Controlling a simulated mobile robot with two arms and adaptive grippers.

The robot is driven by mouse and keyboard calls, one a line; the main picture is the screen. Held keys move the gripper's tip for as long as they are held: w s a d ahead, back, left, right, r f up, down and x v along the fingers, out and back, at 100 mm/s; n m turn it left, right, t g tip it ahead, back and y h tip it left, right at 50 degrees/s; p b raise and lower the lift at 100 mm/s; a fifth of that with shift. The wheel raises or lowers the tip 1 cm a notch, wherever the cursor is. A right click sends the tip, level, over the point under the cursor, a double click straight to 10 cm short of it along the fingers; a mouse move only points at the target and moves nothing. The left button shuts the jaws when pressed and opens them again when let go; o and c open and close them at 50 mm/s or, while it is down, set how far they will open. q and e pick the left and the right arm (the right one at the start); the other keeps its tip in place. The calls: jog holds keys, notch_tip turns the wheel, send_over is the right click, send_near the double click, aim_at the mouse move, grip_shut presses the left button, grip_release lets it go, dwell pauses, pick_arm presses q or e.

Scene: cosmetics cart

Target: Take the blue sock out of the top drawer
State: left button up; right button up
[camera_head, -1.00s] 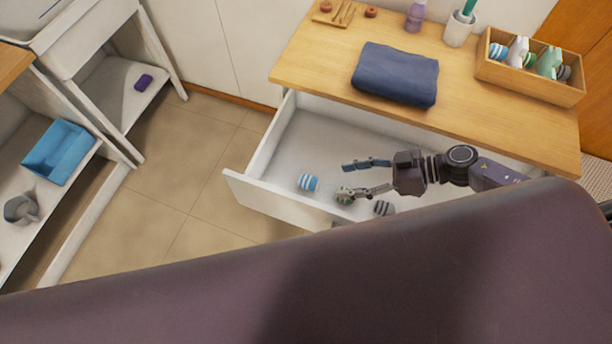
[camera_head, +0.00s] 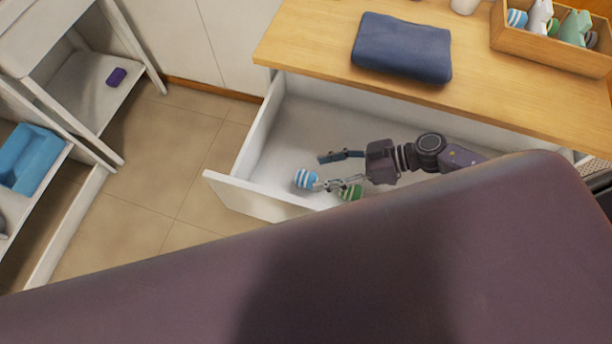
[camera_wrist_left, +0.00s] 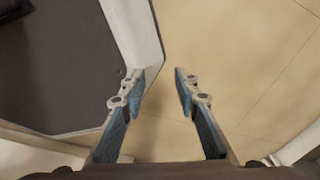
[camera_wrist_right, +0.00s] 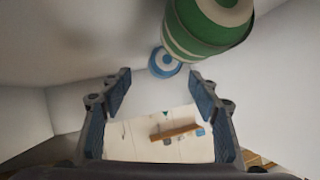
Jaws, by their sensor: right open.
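The blue-and-white striped rolled sock (camera_head: 305,179) lies in the open top drawer (camera_head: 235,195), near its left front corner. My right gripper (camera_head: 321,171) is open inside the drawer, with its fingertips just right of the blue sock. Whether a finger touches the sock I cannot tell. In the right wrist view, the blue sock (camera_wrist_right: 165,63) shows beyond the gap between the open fingers (camera_wrist_right: 160,94). My left gripper (camera_wrist_left: 160,84) is open and empty above the floor; the head view does not show it.
A green-and-white striped sock (camera_head: 350,193) lies just right of the blue one, close to my right gripper; it is large in the right wrist view (camera_wrist_right: 208,27). A folded navy cloth (camera_head: 402,48) and a wooden box (camera_head: 545,52) with striped rolls stand on the top.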

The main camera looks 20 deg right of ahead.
aim_at(314, 175)
jog(key=x, duration=0.3)
jog(key=shift+s+a, duration=0.1)
jog(key=shift+a, duration=0.35)
jog(key=shift+a+f, duration=0.1)
jog(key=c, duration=0.9)
pick_arm(q)
jog(key=shift+w+r, duration=0.25)
jog(key=shift+w, duration=0.4)
pick_arm(e)
jog(key=shift+c, duration=0.6)
